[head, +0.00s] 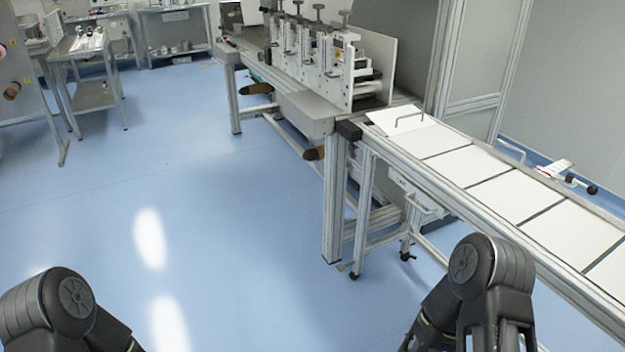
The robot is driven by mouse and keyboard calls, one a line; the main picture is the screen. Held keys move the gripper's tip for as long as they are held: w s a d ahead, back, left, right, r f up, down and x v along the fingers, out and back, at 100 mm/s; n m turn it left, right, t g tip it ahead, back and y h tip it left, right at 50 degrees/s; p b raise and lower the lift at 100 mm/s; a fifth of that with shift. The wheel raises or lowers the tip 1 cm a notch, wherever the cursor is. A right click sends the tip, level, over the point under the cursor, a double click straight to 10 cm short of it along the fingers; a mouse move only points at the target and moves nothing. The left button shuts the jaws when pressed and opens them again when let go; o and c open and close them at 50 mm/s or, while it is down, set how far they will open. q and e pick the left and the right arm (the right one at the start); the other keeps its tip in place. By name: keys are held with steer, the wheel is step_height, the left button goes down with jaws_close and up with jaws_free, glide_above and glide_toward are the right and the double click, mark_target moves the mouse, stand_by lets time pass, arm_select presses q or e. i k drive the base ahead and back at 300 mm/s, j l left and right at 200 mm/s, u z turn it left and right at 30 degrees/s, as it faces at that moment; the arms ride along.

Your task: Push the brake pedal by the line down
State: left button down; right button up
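The line (300,85) is a long grey metal bench with white machine units, running from the upper middle toward the right. A framed conveyor section (480,180) with white plates joins its near end. Under this section, a small dark caster (354,275) touches the floor by the line's leg. A small light tab (343,266) sticks out left beside it; I cannot tell for sure whether it is the brake pedal, or its angle. Dark links of my left and right arms show at the bottom corners. Both grippers are outside the picture, away from the line's feet.
Blue floor (150,220) is open left of the line. A second caster (405,256) and a low white tray (415,195) sit under the conveyor section. A metal cart (95,95) stands at the far left.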

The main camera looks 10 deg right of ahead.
mark_target(340, 267)
steer(key=i+j+z, duration=0.1)
steer(key=i+z, duration=0.2)
steer(key=i, duration=0.25)
steer(key=i+j+z, duration=0.3)
steer(key=i, duration=0.25)
steer(key=i+j+z, duration=0.2)
steer(key=i+z, duration=0.25)
steer(key=i+j+z, duration=0.2)
steer(key=z, duration=0.25)
steer(key=i+j+z, duration=0.2)
steer(key=j+z, duration=0.2)
steer(key=i+j+z, duration=0.15)
steer(key=j+z, duration=0.3)
